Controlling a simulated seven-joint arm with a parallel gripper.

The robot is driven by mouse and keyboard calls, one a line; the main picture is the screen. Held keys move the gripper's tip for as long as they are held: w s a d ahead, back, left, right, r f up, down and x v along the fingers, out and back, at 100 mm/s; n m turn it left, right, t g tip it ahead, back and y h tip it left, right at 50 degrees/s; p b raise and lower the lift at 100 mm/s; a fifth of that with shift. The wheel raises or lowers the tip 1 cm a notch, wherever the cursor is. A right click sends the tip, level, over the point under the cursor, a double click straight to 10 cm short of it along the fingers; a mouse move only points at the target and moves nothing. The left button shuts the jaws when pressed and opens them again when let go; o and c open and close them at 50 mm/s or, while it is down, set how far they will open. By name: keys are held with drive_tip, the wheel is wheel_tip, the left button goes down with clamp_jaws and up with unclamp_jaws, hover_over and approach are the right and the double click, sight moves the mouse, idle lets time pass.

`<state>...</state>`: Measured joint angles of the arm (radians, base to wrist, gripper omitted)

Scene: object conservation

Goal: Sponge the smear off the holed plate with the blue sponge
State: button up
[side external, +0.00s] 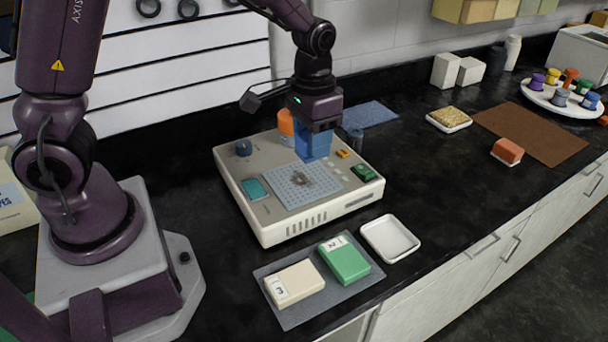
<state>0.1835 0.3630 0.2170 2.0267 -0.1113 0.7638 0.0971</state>
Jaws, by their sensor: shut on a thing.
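The holed plate (285,197) is a light grey-blue perforated square set in the top of a beige box-shaped device. A grey-brown smear (302,180) lies near the middle of the plate. My gripper (315,127) points down over the back of the device, shut on the blue sponge (313,146). The sponge hangs below the jaws, its lower edge at the plate's far edge in the picture. I cannot tell whether it touches the plate. The fingertips are largely hidden by the sponge.
The device (270,236) carries a dark knob (243,148), a teal block (256,189) and a green block (364,173). An orange object (286,122) stands behind. A white tray (371,229) and numbered cream and green blocks on a grey mat (292,317) lie in front. The counter to the right has free room.

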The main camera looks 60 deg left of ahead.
drive_tip(key=n, duration=0.1)
hover_over(292, 168)
wheel_tip(292, 168, down, 3)
drive_tip(key=shift+m, duration=0.5)
drive_tip(key=shift+d+f, duration=0.2)
drive_tip(key=shift+f, duration=3.5)
drive_tip(key=shift+d+f, duration=0.25)
drive_tip(key=shift+d, duration=3.85)
drive_tip(key=shift+a, duration=4.25)
wheel_tip(292, 168, up, 8)
drive_tip(key=shift+d, duration=0.15)
